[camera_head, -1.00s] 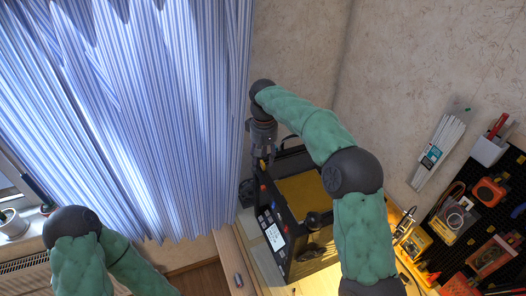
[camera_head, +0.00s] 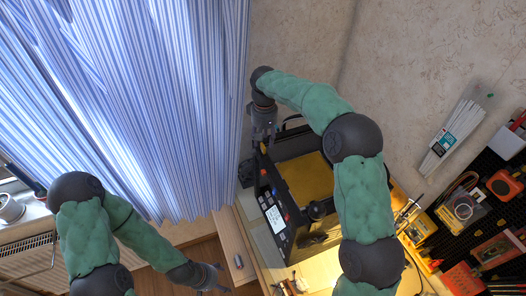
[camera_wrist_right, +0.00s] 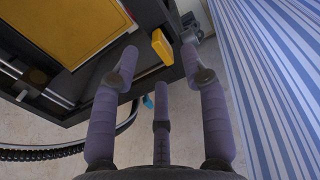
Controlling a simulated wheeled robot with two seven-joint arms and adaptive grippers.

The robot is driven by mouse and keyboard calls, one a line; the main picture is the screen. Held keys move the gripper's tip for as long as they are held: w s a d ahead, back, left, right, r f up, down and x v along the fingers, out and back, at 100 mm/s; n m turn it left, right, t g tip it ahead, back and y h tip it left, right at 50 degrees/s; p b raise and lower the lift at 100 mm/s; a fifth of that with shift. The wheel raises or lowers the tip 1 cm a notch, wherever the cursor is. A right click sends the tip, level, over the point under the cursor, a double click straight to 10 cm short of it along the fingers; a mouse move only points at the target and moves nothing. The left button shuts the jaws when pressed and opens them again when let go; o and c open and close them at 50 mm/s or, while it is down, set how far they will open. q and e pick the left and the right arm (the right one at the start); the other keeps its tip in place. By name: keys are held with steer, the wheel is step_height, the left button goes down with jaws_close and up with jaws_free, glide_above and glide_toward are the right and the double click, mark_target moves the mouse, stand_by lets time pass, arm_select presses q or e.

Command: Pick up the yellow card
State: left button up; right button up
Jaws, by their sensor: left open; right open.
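A small yellow flat piece, seemingly the yellow card (camera_wrist_right: 162,47), stands at the edge of a black machine in the right wrist view. It also shows as a small yellow patch (camera_head: 263,147) in the head view. My right gripper (camera_wrist_right: 158,58) is open; the piece appears between its two outer fingertips, and I cannot tell whether they touch it. In the head view the right gripper (camera_head: 263,140) points down at the machine's back left corner. My left gripper (camera_head: 222,281) is open and empty, low in the picture, left of the bench.
The black machine (camera_head: 276,218) with a larger yellow plate (camera_head: 305,178) stands on the bench (camera_head: 231,245). A striped curtain (camera_head: 130,110) hangs to the left. A pegboard (camera_head: 478,190) with tools is at the right. A black cable chain (camera_wrist_right: 40,153) lies beside the machine.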

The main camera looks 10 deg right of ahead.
mark_target(264, 146)
steer(key=shift+s+f, duration=0.1)
steer(key=shift+f, duration=1.9)
jaws_close()
steer(key=shift+r, duration=0.15)
